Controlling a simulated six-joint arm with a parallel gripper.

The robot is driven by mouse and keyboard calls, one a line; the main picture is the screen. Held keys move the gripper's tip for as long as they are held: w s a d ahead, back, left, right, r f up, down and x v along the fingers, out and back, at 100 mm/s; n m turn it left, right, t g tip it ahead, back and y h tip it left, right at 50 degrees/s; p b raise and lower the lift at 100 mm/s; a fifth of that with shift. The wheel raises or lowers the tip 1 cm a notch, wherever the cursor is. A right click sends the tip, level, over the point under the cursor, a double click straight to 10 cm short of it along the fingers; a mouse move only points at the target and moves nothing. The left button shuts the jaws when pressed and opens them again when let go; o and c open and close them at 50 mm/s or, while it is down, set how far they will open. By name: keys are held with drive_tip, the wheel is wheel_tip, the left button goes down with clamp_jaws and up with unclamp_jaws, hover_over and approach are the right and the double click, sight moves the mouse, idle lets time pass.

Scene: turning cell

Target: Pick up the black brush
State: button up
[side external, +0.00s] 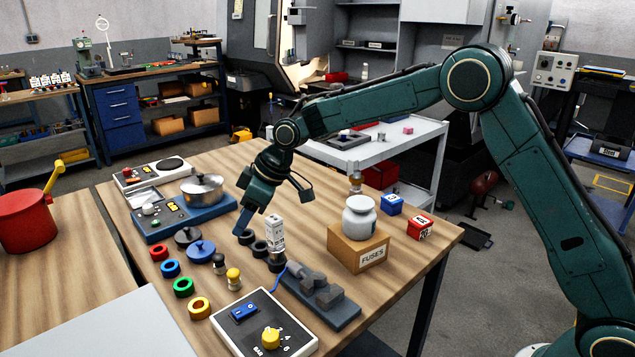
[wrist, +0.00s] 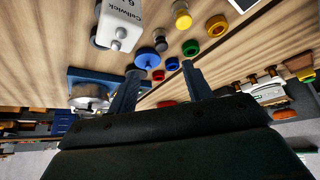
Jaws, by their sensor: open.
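I cannot pick out a black brush with certainty in either view. A small dark-bodied piece with a pale top (side external: 219,263) stands on the wooden table beside a similar yellow one (side external: 233,279); it is too small to name. A blue knobbed lid (wrist: 148,59) shows beyond the fingertips.
Red, blue, green and yellow rings (side external: 183,287) line the left side. A blue stove unit with a pot (side external: 202,187) stands behind. A fuses box (side external: 357,248) carrying a white jar (side external: 359,216) and a grey fixture (side external: 322,295) stand right. A switch box (side external: 263,328) is in front.

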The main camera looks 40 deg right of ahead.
sight(222, 256)
drive_tip(key=shift+x, duration=4)
drive_tip(key=shift+x, duration=2.6)
drive_tip(key=shift+a, duration=0.1)
drive_tip(key=shift+r, duration=0.1)
drive_tip(key=c, duration=1.1)
